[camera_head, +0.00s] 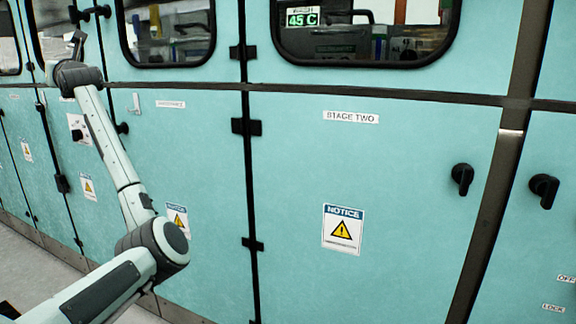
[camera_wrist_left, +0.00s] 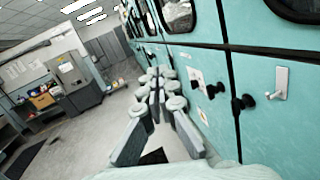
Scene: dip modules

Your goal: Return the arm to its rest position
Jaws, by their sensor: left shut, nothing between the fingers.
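My left arm (camera_head: 115,150) comes in from the lower left of the head view, bends at an elbow, and reaches up and away along the teal cabinet front. My left gripper (camera_head: 79,40) is small and dark at the arm's far end, near the upper left windows. In the left wrist view, the gripper's fingers (camera_wrist_left: 159,76) point away down the aisle, shut and empty, apart from the cabinet doors. My right gripper is in neither view.
The teal cabinet wall (camera_head: 300,200) has black latches such as the right-hand one (camera_head: 462,178) and a silver hook (camera_wrist_left: 280,83) that stick out. Open grey floor (camera_wrist_left: 100,115) lies left of the gripper, with a grey machine (camera_wrist_left: 78,80) farther off.

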